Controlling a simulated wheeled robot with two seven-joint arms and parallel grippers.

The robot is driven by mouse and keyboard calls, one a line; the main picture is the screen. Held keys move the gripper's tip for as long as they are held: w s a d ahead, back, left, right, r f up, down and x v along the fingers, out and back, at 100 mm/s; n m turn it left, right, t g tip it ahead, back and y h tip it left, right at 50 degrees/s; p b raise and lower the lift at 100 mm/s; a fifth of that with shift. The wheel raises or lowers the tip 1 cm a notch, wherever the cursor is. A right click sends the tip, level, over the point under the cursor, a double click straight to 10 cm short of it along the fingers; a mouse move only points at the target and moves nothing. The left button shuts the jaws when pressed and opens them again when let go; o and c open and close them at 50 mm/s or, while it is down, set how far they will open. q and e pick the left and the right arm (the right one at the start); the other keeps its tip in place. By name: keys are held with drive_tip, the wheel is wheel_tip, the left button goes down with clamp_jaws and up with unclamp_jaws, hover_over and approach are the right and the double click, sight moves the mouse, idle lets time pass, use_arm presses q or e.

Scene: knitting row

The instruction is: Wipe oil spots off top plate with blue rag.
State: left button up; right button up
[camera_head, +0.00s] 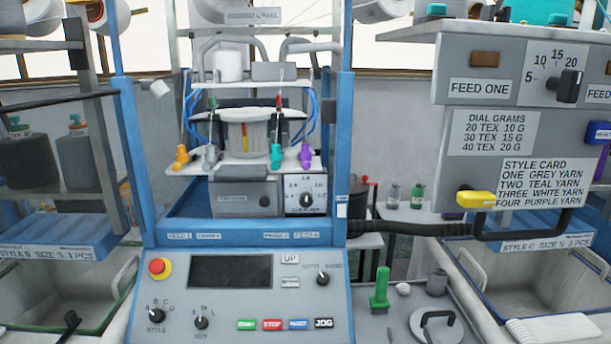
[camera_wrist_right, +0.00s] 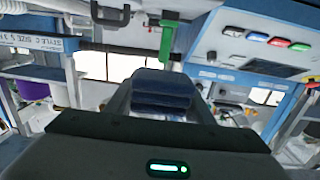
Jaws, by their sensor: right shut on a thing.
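A blue folded piece, which looks like the blue rag (camera_wrist_right: 162,88), sits between the fingers of my right gripper (camera_wrist_right: 160,105) in the right wrist view. That gripper is shut on it. I cannot make out my right gripper in the head view, and my left gripper is in neither view. The knitting machine stands at the centre of the head view. It has a white upper plate (camera_head: 205,86) bearing a white cone and a lower white plate (camera_head: 232,168) with coloured yarn guides. I cannot tell which is the top plate. No oil spots can be made out.
The control panel (camera_head: 230,300) with knobs and coloured buttons is in front. A green-handled tool (camera_head: 380,288) and a round lid (camera_head: 432,325) are on the grey surface at right. Blue posts (camera_head: 333,130) flank the plates. A grey sign box (camera_head: 520,105) hangs at right.

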drive_tip(key=shift+s+f, duration=0.1)
drive_tip(key=s+f, duration=0.3)
drive_tip(key=s, duration=0.6)
drive_tip(key=shift+s+f, duration=0.2)
drive_tip(key=shift+w+a, duration=0.1)
